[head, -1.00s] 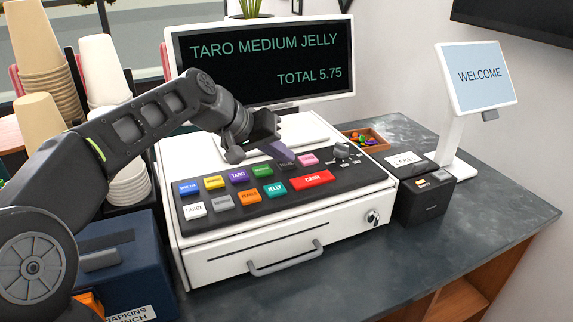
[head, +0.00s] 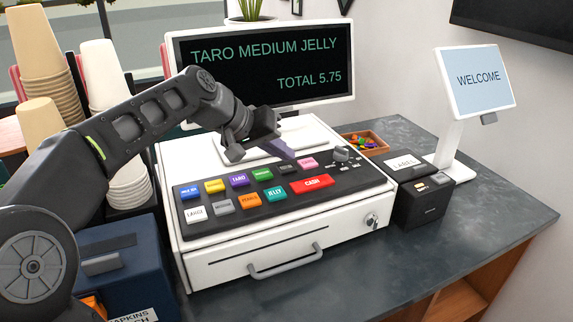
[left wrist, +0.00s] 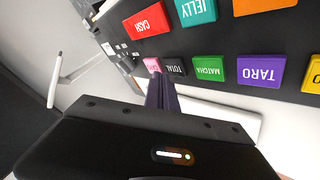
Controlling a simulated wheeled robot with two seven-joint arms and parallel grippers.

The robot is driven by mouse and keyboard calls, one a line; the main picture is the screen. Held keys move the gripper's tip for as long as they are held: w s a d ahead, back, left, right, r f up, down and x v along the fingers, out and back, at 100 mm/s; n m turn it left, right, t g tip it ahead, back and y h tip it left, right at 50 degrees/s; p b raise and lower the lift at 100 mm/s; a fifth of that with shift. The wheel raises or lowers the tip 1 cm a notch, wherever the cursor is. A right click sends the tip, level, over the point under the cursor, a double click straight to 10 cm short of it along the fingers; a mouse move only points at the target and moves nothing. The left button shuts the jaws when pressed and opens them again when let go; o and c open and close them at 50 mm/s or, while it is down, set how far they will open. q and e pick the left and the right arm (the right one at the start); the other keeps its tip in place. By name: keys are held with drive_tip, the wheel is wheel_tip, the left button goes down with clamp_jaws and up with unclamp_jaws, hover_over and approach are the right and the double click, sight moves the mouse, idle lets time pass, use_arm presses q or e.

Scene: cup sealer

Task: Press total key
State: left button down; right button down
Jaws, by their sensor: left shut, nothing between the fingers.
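The black TOTAL key (head: 287,169) is in the back row of the register's keypad, between the green key and the pink key (head: 308,163). In the left wrist view the TOTAL key (left wrist: 175,67) shows its label beside the fingertips. My left gripper (head: 287,154) is shut and empty, its purple-grey fingers pointing down just behind the TOTAL and pink keys. It also shows in the left wrist view (left wrist: 161,78). The fingertips look slightly above the keys; I cannot tell any contact. The register screen (head: 262,62) reads "TARO MEDIUM JELLY" and "TOTAL 5.75". My right gripper is not in view.
The red CASH key (head: 312,183) is in front of the TOTAL key. A black label printer (head: 424,203) and a WELCOME display (head: 478,78) stand at right. Cup stacks (head: 103,75) and a blue napkin box (head: 122,265) are at left.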

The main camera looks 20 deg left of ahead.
sight(283, 169)
use_arm(q)
wheel_tip(283, 169, up, 5)
drive_tip(key=p, duration=0.4)
idle(0.3)
idle(0.8)
